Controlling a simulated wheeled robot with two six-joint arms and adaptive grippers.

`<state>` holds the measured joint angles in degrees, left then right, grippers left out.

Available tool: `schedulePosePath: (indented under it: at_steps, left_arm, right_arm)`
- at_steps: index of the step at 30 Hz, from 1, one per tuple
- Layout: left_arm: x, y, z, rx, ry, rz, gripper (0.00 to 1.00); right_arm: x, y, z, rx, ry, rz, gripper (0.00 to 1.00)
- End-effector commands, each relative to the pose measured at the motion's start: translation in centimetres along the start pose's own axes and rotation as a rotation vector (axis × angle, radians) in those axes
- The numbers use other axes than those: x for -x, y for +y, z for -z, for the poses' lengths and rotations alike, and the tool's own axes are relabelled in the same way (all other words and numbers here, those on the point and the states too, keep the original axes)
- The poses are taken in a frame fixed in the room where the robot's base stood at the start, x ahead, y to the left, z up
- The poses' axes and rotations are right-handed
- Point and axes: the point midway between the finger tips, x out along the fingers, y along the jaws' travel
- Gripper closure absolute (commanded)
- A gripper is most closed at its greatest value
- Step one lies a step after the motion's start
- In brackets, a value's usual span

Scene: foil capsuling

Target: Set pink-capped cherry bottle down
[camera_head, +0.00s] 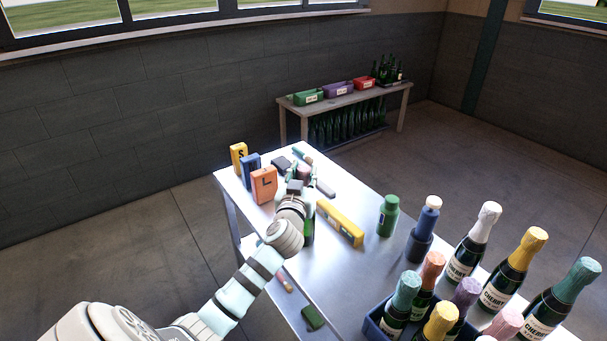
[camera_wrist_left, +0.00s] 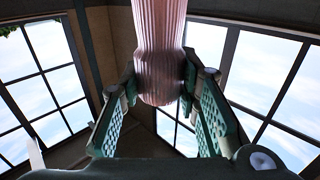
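In the left wrist view, a pleated pink foil cap (camera_wrist_left: 160,50) on a bottle top lies between the two fingers of my left gripper (camera_wrist_left: 160,85). Both fingers press against its sides. In the head view, my left gripper (camera_head: 297,182) is over the metal table (camera_head: 345,280), partly hiding the bottle. A dark green bottle body (camera_head: 308,230) shows beside my wrist, seemingly upright; I cannot tell whether its base touches the table. Another pink-capped bottle (camera_head: 504,323) is at the bottom right. My right gripper is not in view.
Yellow (camera_head: 238,154), blue (camera_head: 250,165) and orange (camera_head: 264,186) boxes stand at the table's left edge. A yellow level-like bar (camera_head: 340,223) and green jar (camera_head: 388,215) are to the right. Several capped bottles and a blue crate (camera_head: 377,329) fill the near right.

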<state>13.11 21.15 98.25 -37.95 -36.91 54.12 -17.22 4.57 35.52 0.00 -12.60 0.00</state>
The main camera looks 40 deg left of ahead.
Motion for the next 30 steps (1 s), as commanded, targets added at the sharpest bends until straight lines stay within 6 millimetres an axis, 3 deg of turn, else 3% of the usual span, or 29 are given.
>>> schedulePosePath:
  at_steps: [1, 4, 15, 19, 27, 30]
  left_arm:
    - [0.0, 0.0, -0.1, 0.0, 0.0, 0.0, 0.64]
    - [0.0, 0.0, 0.0, 0.0, 0.0, 0.0, 0.5]
    - [0.5, 0.0, 0.1, 0.0, -0.001, 0.0, 0.5]
    - [2.7, 0.0, 0.0, 0.0, -0.001, -0.001, 0.5]
    - [9.8, 0.0, 0.0, 0.002, -0.002, 0.0, 0.5]
    - [11.4, 0.0, 0.0, 0.001, -0.001, 0.0, 0.5]
  right_arm:
    - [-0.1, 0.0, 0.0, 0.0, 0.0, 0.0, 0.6]
    - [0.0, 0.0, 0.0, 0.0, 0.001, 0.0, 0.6]
    - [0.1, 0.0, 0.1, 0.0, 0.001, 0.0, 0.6]
    - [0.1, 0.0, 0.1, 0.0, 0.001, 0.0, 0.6]
    - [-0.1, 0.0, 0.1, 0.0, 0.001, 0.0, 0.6]
    - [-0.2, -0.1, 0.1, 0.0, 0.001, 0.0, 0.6]
